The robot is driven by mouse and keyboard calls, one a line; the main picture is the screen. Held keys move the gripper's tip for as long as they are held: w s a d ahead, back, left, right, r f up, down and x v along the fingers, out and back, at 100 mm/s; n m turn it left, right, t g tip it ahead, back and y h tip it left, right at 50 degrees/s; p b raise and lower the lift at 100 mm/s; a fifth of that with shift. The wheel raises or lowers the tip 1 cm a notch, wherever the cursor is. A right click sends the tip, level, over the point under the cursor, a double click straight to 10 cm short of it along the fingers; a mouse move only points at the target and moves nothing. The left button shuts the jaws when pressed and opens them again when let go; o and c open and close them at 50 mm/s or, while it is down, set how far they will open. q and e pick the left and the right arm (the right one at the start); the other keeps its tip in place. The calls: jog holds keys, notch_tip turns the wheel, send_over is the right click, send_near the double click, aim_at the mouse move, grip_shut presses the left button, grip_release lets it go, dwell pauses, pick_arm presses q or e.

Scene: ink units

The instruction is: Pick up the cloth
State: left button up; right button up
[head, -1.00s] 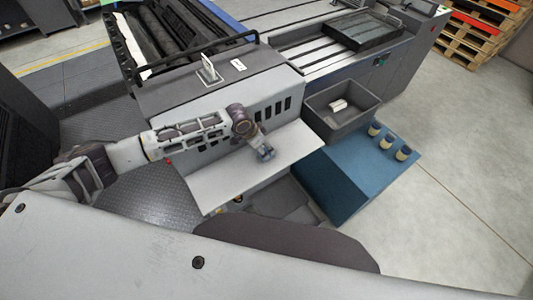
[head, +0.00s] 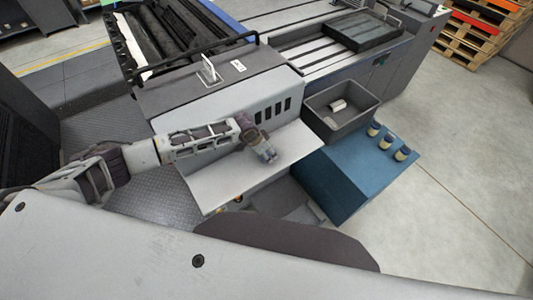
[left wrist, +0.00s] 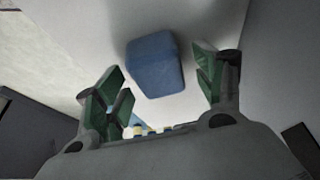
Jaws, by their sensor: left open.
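A blue, rounded, block-like thing, which looks like the folded cloth (left wrist: 154,62), lies on a pale surface in the left wrist view. It sits ahead of my left gripper (left wrist: 158,78), between the lines of its two green-padded fingers. The fingers are spread, and I see no contact with the cloth. In the head view my left gripper (head: 267,155) hangs over the pale shelf (head: 220,180) of the press. The cloth cannot be made out there and seems hidden by the gripper. My right gripper is in neither view.
A grey bin (head: 313,119) holding a white roll-like item (head: 338,105) stands right of the shelf, on a blue cabinet (head: 342,170). Several small jars (head: 386,142) stand on the cabinet. The grey press body (head: 215,100) rises behind the shelf.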

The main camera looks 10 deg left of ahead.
pick_arm(q)
jog(key=shift+f, duration=0.25)
dwell(0.3)
jog(key=c, duration=0.9)
